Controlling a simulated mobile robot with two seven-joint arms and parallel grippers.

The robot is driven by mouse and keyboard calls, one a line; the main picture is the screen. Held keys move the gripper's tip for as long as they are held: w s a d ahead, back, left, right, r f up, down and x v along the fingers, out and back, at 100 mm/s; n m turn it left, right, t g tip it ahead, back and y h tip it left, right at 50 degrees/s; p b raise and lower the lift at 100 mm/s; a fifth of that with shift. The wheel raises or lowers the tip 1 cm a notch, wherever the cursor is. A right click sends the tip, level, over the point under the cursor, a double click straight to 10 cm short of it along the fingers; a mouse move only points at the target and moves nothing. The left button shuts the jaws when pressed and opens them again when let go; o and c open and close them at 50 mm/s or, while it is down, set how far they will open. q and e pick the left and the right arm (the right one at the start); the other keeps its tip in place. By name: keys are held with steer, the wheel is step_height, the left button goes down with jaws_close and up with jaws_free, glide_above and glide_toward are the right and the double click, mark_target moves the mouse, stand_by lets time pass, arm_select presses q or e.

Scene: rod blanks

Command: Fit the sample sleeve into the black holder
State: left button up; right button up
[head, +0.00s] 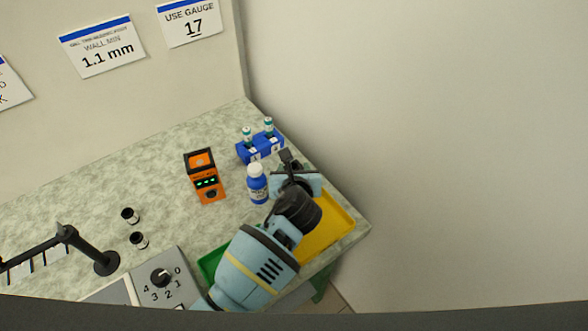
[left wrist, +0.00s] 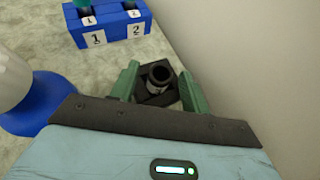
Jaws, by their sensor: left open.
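In the left wrist view the black holder (left wrist: 154,100) is a square black block standing on the table near the wall. A round, hollow black tube (left wrist: 160,74) stands upright at it; I cannot tell whether this is the sample sleeve seated inside or the holder's own socket. My left gripper (left wrist: 160,86) is open, with one green finger on each side of the tube. In the head view the left gripper (head: 290,166) is at the table's right side and largely hides the holder. My right gripper is not in view.
A blue rack (head: 260,149) marked 1 and 2 holds vials just behind. A blue-white bottle (head: 257,186) stands left of the gripper. An orange device (head: 205,178), two small black cylinders (head: 130,216), a yellow tray (head: 333,224) and a dial panel (head: 162,277) share the table.

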arm_select(q)
steer(key=p+v, duration=0.1)
steer(key=v, duration=0.6)
steer(key=shift+w+r, duration=0.15)
steer(key=shift+s+p, duration=0.3)
steer(key=shift+s, duration=0.1)
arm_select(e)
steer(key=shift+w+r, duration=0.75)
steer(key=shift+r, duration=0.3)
